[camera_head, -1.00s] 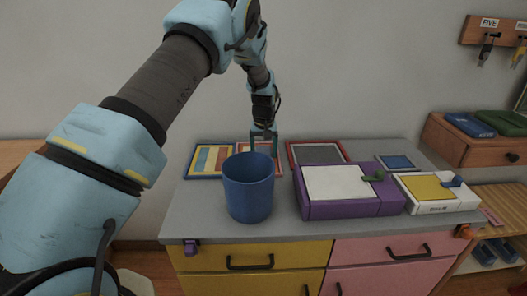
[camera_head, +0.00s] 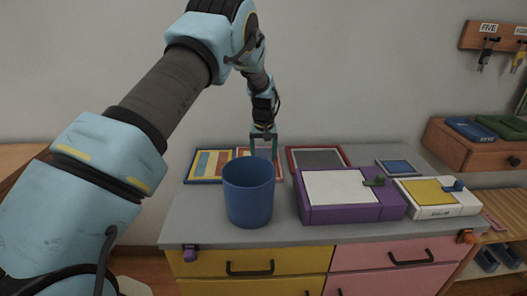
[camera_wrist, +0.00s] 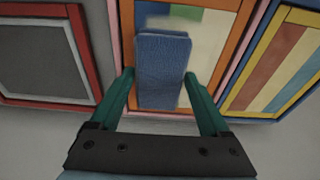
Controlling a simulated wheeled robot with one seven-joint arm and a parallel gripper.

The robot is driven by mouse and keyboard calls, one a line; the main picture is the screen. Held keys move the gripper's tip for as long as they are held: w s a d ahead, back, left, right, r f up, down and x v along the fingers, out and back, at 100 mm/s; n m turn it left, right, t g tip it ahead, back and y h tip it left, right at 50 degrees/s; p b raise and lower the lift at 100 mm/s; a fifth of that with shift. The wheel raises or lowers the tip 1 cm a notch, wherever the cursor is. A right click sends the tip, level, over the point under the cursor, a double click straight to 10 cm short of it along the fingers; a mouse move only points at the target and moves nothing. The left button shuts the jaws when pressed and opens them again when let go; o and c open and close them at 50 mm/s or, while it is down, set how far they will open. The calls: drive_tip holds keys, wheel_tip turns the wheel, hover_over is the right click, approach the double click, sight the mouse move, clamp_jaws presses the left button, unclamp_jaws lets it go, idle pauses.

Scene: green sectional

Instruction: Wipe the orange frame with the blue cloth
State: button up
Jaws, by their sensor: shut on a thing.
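The blue cloth (camera_wrist: 162,72) is a flat folded pad between the two teal fingers of my gripper (camera_wrist: 159,76), which is shut on it. In the wrist view the cloth lies over the near-middle part of the orange frame (camera_wrist: 234,42), covering some of its multicoloured picture. Whether the cloth presses on the picture or hovers just above it I cannot tell. In the head view my gripper (camera_head: 264,146) points down at the back of the counter, over the orange frame (camera_head: 242,152). The blue bin hides much of that frame, and the cloth is not clear there.
A blue bin (camera_head: 249,195) stands in front of the frame. A blue-framed striped picture (camera_head: 209,165) and a red-framed grey panel (camera_head: 318,157) flank it closely. A purple box (camera_head: 350,208) and a white box (camera_head: 438,210) sit to the right. The wall is close behind.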

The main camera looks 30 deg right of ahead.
drive_tip(key=shift+s+a, duration=0.25)
drive_tip(key=shift+s, duration=0.25)
drive_tip(key=shift+s+a, duration=0.2)
drive_tip(key=shift+s, duration=0.3)
drive_tip(key=shift+w+d+f+b, duration=0.1)
drive_tip(key=shift+w+d, duration=0.2)
drive_tip(key=shift+w, duration=0.35)
drive_tip(key=shift+w+d+f+b, duration=0.15)
drive_tip(key=shift+w+d, duration=0.15)
drive_tip(key=shift+w, duration=0.35)
drive_tip(key=shift+w+d+r+b, duration=0.1)
drive_tip(key=shift+w+d, duration=0.2)
drive_tip(key=shift+w, duration=0.35)
